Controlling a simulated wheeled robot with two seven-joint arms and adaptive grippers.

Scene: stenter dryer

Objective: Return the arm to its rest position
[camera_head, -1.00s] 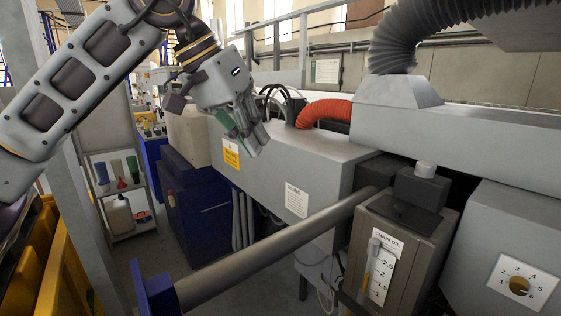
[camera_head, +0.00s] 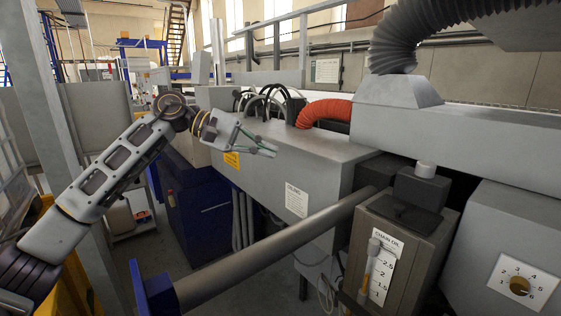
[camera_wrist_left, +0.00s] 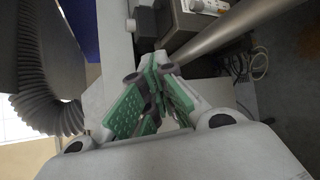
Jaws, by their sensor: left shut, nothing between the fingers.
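My left arm (camera_head: 110,178) comes in from the left in the head view and reaches up and to the right. My right gripper is in neither view.
A chain oil box (camera_head: 400,245) with a level gauge stands at the right. A grey bar (camera_head: 275,248) runs across the front to a blue bracket. A dial panel (camera_head: 522,285) is at far right. An orange hose (camera_head: 322,112) lies behind the housing. A blue cabinet (camera_head: 200,205) stands behind my arm.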

